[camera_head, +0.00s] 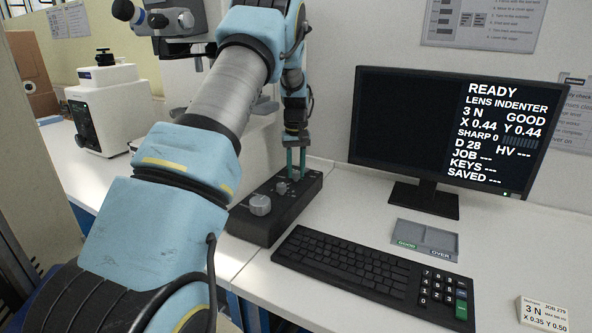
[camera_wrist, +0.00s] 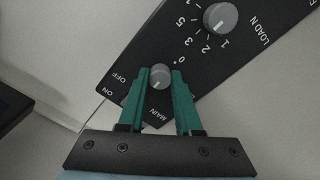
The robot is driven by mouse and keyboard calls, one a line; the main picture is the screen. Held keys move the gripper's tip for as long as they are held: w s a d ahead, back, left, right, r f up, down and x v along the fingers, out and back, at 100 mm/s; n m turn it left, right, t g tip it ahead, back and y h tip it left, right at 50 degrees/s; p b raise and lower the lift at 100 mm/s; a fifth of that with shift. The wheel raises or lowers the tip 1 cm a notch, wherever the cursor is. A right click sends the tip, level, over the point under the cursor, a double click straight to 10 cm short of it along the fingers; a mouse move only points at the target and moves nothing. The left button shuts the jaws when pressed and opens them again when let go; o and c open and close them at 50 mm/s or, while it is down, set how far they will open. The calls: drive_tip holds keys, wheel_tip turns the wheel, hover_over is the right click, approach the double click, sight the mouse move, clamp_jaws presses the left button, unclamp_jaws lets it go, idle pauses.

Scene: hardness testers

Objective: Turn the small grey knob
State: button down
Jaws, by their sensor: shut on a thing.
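A small grey knob (camera_wrist: 160,76) sits on the black control box, between the ON/OFF and MAIN labels in the wrist view. My gripper (camera_wrist: 161,74) has its two green fingers on either side of this knob and is shut on it. In the head view my gripper (camera_head: 296,166) points down at the far end of the black control box (camera_head: 268,232), and the fingers partly hide the knob there. A larger grey knob (camera_wrist: 220,18), with a numbered dial marked LOAD N, stands farther along the box, apart from the fingers.
A big grey knob (camera_head: 260,205) stands at the near end of the box. A keyboard (camera_head: 345,265), a grey two-part tray (camera_head: 424,240) and a monitor (camera_head: 440,140) reading READY stand to the right. A white instrument (camera_head: 110,110) is at left.

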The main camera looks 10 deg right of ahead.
sight(296, 172)
drive_tip(key=shift+m, duration=0.3)
idle(0.4)
drive_tip(key=c, duration=0.6)
unclamp_jaws()
wheel_tip(296, 172, up, 11)
drive_tip(key=b, duration=0.2)
